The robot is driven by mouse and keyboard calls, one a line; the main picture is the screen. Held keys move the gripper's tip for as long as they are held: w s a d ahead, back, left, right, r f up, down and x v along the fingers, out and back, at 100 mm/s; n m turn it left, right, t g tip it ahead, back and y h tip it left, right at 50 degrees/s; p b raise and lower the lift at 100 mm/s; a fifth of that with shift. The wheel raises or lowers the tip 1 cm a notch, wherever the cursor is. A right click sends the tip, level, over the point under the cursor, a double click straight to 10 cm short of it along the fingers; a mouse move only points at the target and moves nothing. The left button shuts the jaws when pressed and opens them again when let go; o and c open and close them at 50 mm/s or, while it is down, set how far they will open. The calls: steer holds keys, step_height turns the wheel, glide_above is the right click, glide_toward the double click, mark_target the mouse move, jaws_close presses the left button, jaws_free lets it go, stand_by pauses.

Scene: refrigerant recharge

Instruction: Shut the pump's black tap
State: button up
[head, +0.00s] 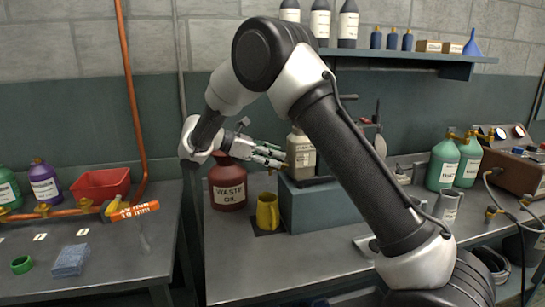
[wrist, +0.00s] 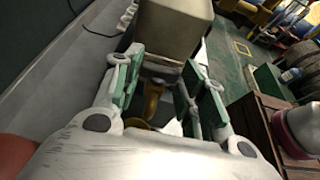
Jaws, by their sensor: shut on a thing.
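A beige labelled jug (head: 301,152) stands on a blue-grey block on the bench; its lower part also shows in the wrist view (wrist: 175,25). My gripper (head: 281,155) reaches in from the left, at the jug's near left side. In the wrist view, my gripper (wrist: 162,78) has its green-padded fingers on either side of a dark piece, the black tap (wrist: 160,70), below the jug, and is shut on it. A brass spout (wrist: 153,98) hangs between the fingers. The tap is hidden in the head view, and its angle is hard to tell.
A yellow mug (head: 268,211) stands on a dark mat before the block (head: 320,206). A red waste oil jug (head: 228,185) is close below my gripper. Green bottles (head: 444,163) stand at the right. The front of the bench (head: 265,268) is clear.

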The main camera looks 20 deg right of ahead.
steer(key=o, duration=1)
steer(key=shift+a, duration=0.1)
steer(key=v, duration=1.2)
steer(key=shift+r, duration=0.1)
